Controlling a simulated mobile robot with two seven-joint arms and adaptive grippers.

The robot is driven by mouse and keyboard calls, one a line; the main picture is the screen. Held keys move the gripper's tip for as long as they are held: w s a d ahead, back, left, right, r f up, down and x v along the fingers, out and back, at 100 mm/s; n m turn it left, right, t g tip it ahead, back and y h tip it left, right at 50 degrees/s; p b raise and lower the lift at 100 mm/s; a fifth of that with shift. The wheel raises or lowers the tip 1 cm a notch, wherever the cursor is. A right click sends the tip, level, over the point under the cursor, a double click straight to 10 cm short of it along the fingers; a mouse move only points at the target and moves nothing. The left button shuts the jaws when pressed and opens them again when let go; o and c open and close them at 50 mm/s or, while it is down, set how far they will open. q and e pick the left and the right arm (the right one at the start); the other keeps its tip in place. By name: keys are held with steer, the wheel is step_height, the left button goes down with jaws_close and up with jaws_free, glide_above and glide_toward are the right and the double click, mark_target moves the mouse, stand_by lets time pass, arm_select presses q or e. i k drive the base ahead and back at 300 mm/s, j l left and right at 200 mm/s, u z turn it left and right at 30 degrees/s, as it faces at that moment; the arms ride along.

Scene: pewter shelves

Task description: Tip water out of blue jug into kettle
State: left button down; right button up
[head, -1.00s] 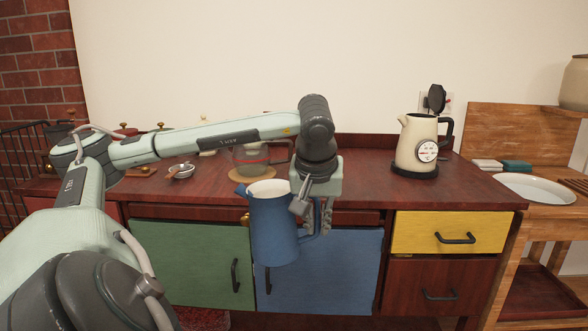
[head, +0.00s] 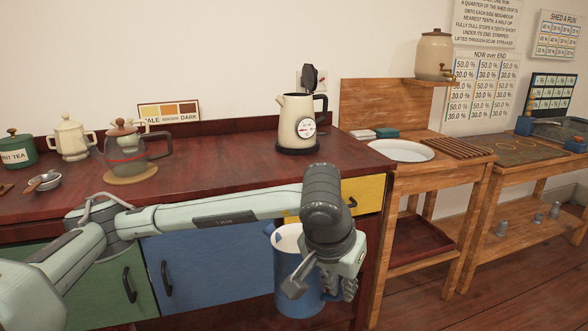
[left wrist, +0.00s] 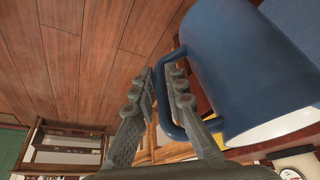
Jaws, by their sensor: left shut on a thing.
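The blue jug (head: 289,243) hangs upright in front of the cabinet, below the counter top. My left gripper (head: 341,282) is shut on its handle, at the jug's right side. In the left wrist view the fingers (left wrist: 158,95) close around the jug handle (left wrist: 165,120), and the blue jug body (left wrist: 240,65) fills the upper right. The cream kettle (head: 297,122) stands on its dark base on the counter with its black lid raised, spout to the left. The jug is apart from the kettle, nearer to me and lower. My right gripper is not in view.
A glass teapot (head: 126,153) on a round mat, a cream sugar pot (head: 72,138) and a green tea tin (head: 17,150) stand left on the counter (head: 220,160). A wooden washstand with a white basin (head: 400,151) adjoins at the right. The counter before the kettle is clear.

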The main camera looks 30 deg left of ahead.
mark_target(298, 122)
steer(key=i+l+u, duration=0.65)
steer(key=i+l, duration=0.2)
